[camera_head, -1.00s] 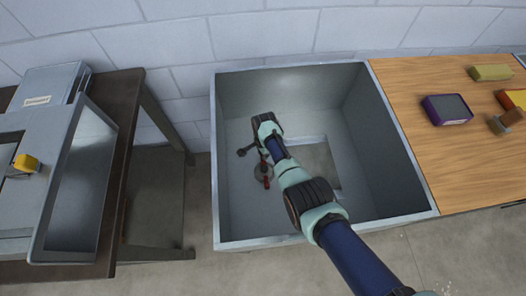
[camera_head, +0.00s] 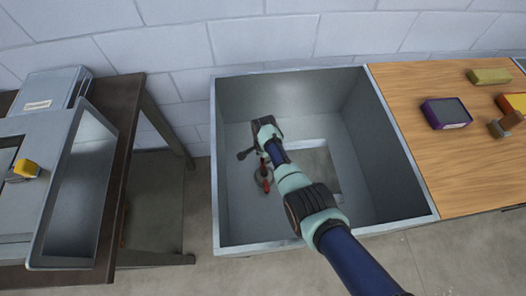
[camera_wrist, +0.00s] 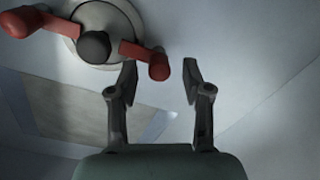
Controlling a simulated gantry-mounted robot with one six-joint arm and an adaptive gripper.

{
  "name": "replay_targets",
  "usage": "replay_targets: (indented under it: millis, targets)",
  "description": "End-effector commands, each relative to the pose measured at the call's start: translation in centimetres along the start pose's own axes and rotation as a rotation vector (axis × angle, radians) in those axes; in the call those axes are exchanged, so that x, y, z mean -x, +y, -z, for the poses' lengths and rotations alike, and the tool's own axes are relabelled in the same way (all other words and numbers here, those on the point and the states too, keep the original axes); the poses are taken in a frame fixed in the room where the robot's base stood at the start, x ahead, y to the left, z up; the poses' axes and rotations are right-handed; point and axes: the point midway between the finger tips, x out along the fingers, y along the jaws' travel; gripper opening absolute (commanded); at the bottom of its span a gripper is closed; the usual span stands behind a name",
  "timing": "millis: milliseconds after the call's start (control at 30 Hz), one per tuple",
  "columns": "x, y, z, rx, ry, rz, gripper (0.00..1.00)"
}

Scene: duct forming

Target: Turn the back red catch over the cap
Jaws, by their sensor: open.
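In the wrist view a round grey cap (camera_wrist: 112,22) with a dark knob (camera_wrist: 95,46) sits on the inner surface of the duct. Two red catches flank it: one at the left (camera_wrist: 42,22), one at the right (camera_wrist: 146,57). My gripper (camera_wrist: 160,75) is open, its two fingers apart; the right catch's end lies between or just beyond the fingertips, closest to the left finger. I cannot tell whether they touch. In the head view one red catch (camera_head: 265,184) shows beside my arm, inside the open metal duct (camera_head: 226,205); my wrist hides much of the cap.
The duct's walls and rim surround my arm. A square opening (camera_head: 322,165) shows in its floor. At the right a wooden bench (camera_head: 435,165) holds a purple-edged box (camera_head: 446,113) and a yellow-green block (camera_head: 487,76). A dark table (camera_head: 122,160) stands at the left.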

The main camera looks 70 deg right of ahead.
Motion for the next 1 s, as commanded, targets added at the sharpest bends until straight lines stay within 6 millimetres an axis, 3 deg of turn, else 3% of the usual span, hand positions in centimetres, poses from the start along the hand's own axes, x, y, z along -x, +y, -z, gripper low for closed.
replay_targets:
  millis: [167, 400, 500, 667, 1000]
  targets:
    - [2.5, 0.0, 0.0, 0.000, 0.001, 0.005, 0.49]
    - [8.6, 0.0, 0.0, 0.000, 0.001, 0.005, 0.49]
    - [10.2, 0.0, 0.0, 0.000, 0.001, 0.003, 0.49]
    - [11.4, 0.1, 0.0, -0.001, 0.000, 0.000, 0.49]
    - [11.5, 0.1, 0.0, 0.000, 0.000, 0.000, 0.49]
